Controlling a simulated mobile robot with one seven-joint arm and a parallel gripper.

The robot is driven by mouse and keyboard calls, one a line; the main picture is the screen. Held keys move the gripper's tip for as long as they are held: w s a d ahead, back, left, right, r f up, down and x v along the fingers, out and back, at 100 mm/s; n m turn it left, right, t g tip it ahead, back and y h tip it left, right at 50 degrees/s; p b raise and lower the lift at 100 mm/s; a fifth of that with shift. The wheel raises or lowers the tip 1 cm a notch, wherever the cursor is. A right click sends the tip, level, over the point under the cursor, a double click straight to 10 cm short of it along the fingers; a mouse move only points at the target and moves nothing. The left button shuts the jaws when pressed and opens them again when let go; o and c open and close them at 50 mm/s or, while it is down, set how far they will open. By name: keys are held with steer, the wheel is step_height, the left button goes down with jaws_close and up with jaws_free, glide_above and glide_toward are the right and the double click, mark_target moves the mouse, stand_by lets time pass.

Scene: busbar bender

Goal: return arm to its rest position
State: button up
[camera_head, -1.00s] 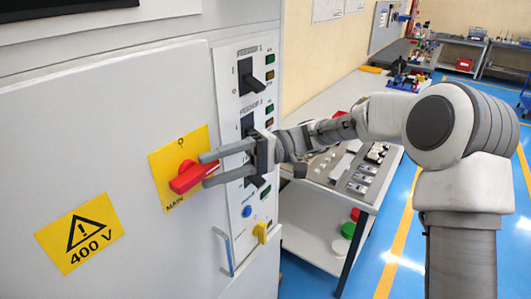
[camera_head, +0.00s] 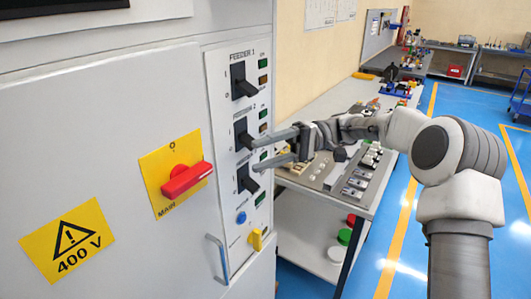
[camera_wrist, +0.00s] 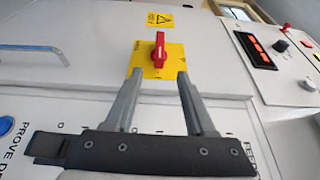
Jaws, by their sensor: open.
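My gripper (camera_head: 272,150) is open and empty in the head view, in front of the feeder switch panel (camera_head: 232,190) and to the right of the red main switch. Its two fingers point left, apart from the red handle. The red main switch (camera_head: 186,179) sits on a yellow plate on the grey cabinet door, its handle slanting up to the right. In the wrist view the fingers of my gripper (camera_wrist: 152,90) are spread apart, with the red main switch (camera_wrist: 158,50) beyond and between them. My arm reaches in from the right of the head view.
A yellow 400 V sign (camera_head: 70,240) is on the cabinet. Black feeder switches (camera_head: 242,82) and a metal handle (camera_head: 218,258) stick out from its front. A workbench (camera_head: 322,117) with parts stands behind my gripper. The blue floor (camera_head: 395,250) is open at right.

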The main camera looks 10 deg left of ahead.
steer(key=s+d+f+m+t+h, duration=0.2)
steer(key=s+d+m+t+h, duration=0.35)
steer(key=s+t, duration=0.3)
steer(key=s+d+f+m+t+h, duration=0.1)
steer(key=s+d+t+h, duration=0.2)
steer(key=d, duration=0.6)
steer(key=s+d+f+m+t+h, duration=0.1)
steer(key=s+d+m+t+h, duration=0.1)
steer(key=s+d+t+h, duration=0.2)
steer(key=s+d+t, duration=0.3)
steer(key=s+d, duration=0.1)
steer(key=d, duration=0.2)
steer(key=shift+s+f, duration=0.35)
steer(key=shift+f, duration=0.05)
steer(key=shift+a, duration=0.1)
